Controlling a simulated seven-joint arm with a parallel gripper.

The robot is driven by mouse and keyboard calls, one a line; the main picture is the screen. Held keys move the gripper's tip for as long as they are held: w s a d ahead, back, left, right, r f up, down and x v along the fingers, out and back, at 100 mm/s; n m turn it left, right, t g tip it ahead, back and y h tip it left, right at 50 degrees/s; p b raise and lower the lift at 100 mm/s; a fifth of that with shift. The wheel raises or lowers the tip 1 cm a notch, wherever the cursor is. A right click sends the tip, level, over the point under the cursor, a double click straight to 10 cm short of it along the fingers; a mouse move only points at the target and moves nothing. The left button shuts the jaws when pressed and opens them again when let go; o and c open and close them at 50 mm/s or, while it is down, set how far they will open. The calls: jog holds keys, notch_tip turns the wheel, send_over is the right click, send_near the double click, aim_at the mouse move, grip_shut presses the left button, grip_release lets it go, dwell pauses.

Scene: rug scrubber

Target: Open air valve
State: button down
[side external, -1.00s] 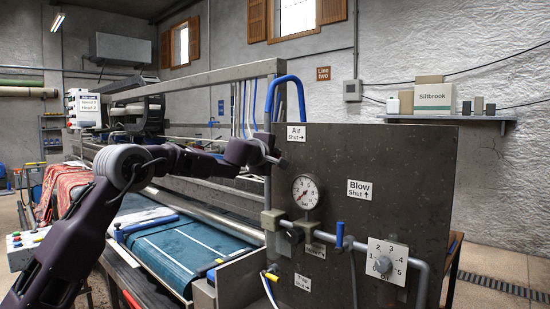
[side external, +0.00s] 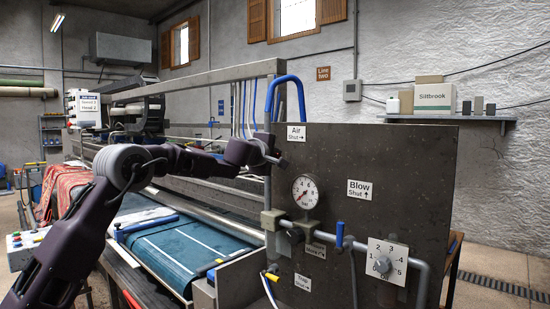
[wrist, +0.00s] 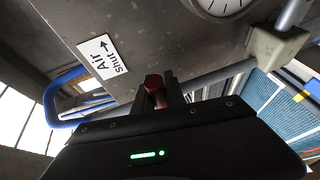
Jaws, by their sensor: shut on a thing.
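The "Air Shut" label with an arrow (side external: 296,133) is on the dark panel, and it shows in the wrist view (wrist: 103,62) too. Below it, my gripper (side external: 276,158) is at the panel's left edge. In the wrist view my gripper (wrist: 154,93) is shut on the red handle of the air valve (wrist: 153,81), whose end shows between the two dark fingers. The rest of the valve is hidden behind the fingers and gripper body. In the side view my gripper hides the handle.
A round pressure gauge (side external: 306,189) sits on the panel below and right of my gripper. A blue hose (side external: 289,79) loops above it. The blue "Blow" valve lever (side external: 340,235) and a numbered dial (side external: 384,259) are lower right. Grey pipe runs below the gauge.

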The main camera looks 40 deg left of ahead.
dwell(0.6)
jog(key=shift+a+r+n+g+h, duration=0.1)
jog(key=shift+r+n+g+h, duration=0.15)
jog(key=shift+r+n+h, duration=0.45)
jog(key=shift+a+r+n+g+h, duration=0.1)
jog(key=shift+r+n+g+h, duration=0.2)
jog(key=shift+n, duration=0.65)
jog(key=shift+a+r+n+g+h, duration=0.1)
jog(key=shift+r+n+g+h, duration=0.25)
jog(key=shift+n+h, duration=0.4)
jog(key=shift+a+r+n, duration=0.1)
jog(key=shift+r+n, duration=0.05)
jog(key=shift+n, duration=0.15)
jog(key=c, duration=1.4)
grip_release()
